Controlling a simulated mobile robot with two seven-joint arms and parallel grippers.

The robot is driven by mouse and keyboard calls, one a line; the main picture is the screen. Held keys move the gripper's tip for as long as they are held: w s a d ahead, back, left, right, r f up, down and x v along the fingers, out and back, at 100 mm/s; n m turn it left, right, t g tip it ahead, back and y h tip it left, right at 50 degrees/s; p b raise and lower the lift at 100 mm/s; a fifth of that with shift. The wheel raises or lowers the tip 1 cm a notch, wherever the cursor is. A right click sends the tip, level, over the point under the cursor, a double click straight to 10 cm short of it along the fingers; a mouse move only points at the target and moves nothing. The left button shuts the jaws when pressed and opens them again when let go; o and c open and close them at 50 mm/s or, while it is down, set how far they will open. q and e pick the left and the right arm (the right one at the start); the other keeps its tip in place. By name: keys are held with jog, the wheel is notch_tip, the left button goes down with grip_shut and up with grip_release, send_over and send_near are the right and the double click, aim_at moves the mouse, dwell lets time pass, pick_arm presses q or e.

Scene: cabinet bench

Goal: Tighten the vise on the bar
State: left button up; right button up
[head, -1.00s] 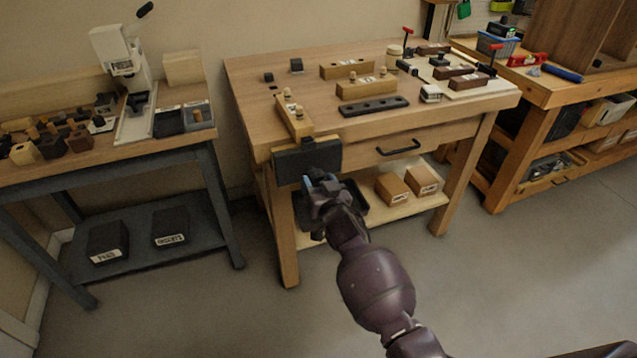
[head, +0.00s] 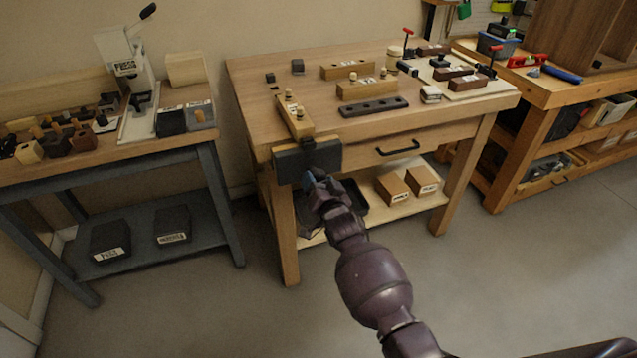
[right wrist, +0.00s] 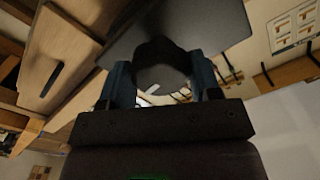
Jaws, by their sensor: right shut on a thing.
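The vise is a dark block-shaped jaw (head: 307,160) on the front left corner of the wooden workbench. A light wooden bar (head: 296,122) with small pegs on top runs back from behind the jaw; I cannot tell how tightly it is held. My right gripper (head: 314,180) is in front of the jaw. In the right wrist view its blue fingers (right wrist: 165,82) are shut on a dark round vise handle (right wrist: 160,62), which stands before the flat dark jaw plate (right wrist: 205,22). The handle is mostly hidden by my gripper in the head view. My left gripper is out of view.
The workbench (head: 250,72) carries wooden blocks and a dark holed strip (head: 374,107). A drawer handle (head: 398,148) sticks out right of the vise. A lower shelf holds two cardboard boxes (head: 392,188). A side table with a press (head: 125,70) stands left. The floor in front is clear.

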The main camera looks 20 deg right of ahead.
jog(key=shift+r+m, duration=0.1)
jog(key=shift+m, duration=0.7)
jog(key=shift+m+p, duration=0.3)
jog(key=shift+m, duration=0.9)
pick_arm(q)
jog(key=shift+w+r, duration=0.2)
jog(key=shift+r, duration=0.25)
pick_arm(e)
jog(key=o, duration=0.8)
pick_arm(q)
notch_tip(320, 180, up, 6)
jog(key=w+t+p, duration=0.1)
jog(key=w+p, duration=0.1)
jog(key=p, duration=0.1)
pick_arm(e)
jog(key=s, duration=0.7)
jog(key=shift+d, duration=0.1)
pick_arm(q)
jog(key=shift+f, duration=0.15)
